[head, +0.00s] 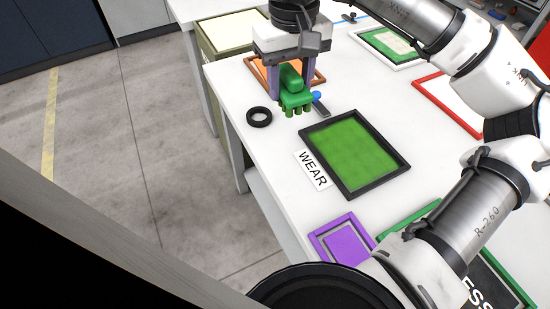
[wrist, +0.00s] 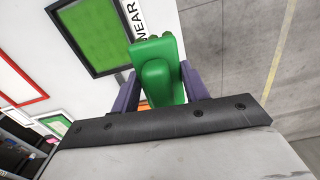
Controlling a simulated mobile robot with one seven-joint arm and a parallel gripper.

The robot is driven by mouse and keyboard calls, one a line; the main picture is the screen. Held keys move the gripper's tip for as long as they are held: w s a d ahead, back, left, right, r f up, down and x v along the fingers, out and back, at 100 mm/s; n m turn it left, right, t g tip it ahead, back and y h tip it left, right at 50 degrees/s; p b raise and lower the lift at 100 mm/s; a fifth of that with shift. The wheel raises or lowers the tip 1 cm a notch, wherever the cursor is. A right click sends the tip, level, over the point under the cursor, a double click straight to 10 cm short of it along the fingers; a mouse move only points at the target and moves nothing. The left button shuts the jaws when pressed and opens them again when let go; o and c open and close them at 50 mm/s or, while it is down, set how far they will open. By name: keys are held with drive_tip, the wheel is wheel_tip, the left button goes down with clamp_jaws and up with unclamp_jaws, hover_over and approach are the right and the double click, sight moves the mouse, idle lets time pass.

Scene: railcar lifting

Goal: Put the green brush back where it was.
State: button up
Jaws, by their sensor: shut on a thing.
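My gripper (head: 290,82) is shut on the green brush (head: 293,97), with one purple finger on each side of it. The brush has a rounded green handle on top and stubby green bristles pointing down. In the head view it appears over the far part of the white table; I cannot tell its exact height.
A black-framed green tray (head: 354,153) with a WEAR label (head: 313,169) lies nearer. A black ring (head: 259,117), a blue-tipped grey item (head: 321,106) and an orange frame (head: 258,66) are close to the gripper.

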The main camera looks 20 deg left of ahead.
drive_tip(key=shift+s+n, duration=0.1)
drive_tip(key=shift+n, duration=0.2)
wheel_tip(320, 180, down, 19)
drive_tip(key=p, duration=0.2)
drive_tip(key=shift+f+p, duration=0.2)
drive_tip(key=shift+p, duration=0.15)
drive_tip(key=shift+f, duration=0.2)
drive_tip(key=shift+f+b, duration=0.25)
drive_tip(key=shift+b, duration=0.15)
drive_tip(key=o, duration=1)
drive_tip(key=shift+r, duration=0.1)
drive_tip(key=shift+c, duration=0.2)
drive_tip(key=shift+r, duration=0.1)
drive_tip(key=shift+r+p, duration=0.2)
drive_tip(key=shift+p, duration=0.35)
wheel_tip(320, 180, up, 12)
drive_tip(key=shift+a+f+b, duration=0.1)
drive_tip(key=shift+f+b, duration=0.05)
drive_tip(key=shift+b, duration=0.85)
